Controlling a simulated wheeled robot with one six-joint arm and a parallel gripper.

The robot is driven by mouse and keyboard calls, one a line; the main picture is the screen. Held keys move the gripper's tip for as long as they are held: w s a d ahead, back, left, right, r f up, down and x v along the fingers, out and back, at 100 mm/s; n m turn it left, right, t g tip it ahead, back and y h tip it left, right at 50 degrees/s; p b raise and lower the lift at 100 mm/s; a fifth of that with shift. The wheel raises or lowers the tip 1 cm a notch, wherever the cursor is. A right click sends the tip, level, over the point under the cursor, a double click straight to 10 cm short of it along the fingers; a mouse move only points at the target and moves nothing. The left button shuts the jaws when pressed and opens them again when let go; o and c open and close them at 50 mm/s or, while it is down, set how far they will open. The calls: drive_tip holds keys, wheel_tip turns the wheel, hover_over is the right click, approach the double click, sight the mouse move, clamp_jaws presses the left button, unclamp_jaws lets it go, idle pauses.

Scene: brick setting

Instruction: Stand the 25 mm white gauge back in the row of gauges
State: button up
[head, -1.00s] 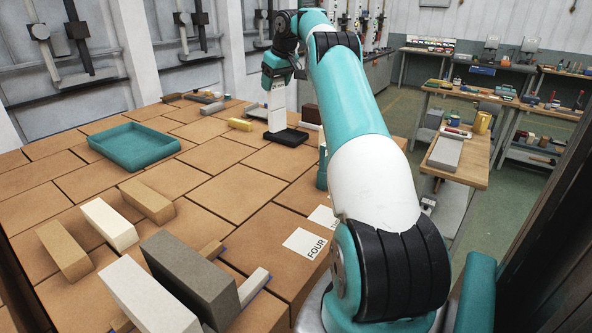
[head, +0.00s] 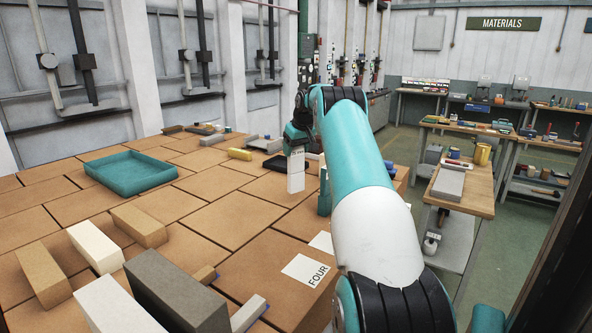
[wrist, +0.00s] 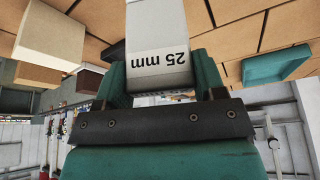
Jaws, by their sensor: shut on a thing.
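My gripper (head: 297,146) is shut on the white gauge (head: 296,180), a tall block hanging upright below the jaws at the far right part of the brick-patterned top. In the wrist view the gripper (wrist: 158,84) has a finger on each side of the gauge (wrist: 160,45), whose printed "25 mm" reads upside down. I cannot tell whether its lower end touches the surface. In the wrist view a cream block (wrist: 50,30) and a brown block (wrist: 88,79) show to the left, apart from the gauge. I cannot clearly make out the row of gauges.
A teal tray (head: 130,174) lies at the back left. A black tray (head: 266,144) lies behind my gripper. Tan, white and grey blocks (head: 172,290) stand at the front left. A "FOUR" card (head: 306,270) lies near the right edge. The middle of the top is mostly clear.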

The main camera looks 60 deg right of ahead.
sight(298, 156)
drive_tip(key=shift+f+p, duration=0.6)
drive_tip(key=shift+f, duration=1.85)
drive_tip(key=shift+f, duration=0.1)
drive_tip(key=o, duration=1.4)
drive_tip(key=shift+c, duration=0.2)
drive_tip(key=b+v, duration=0.3)
drive_tip(key=v, duration=0.9)
drive_tip(key=shift+b, duration=0.35)
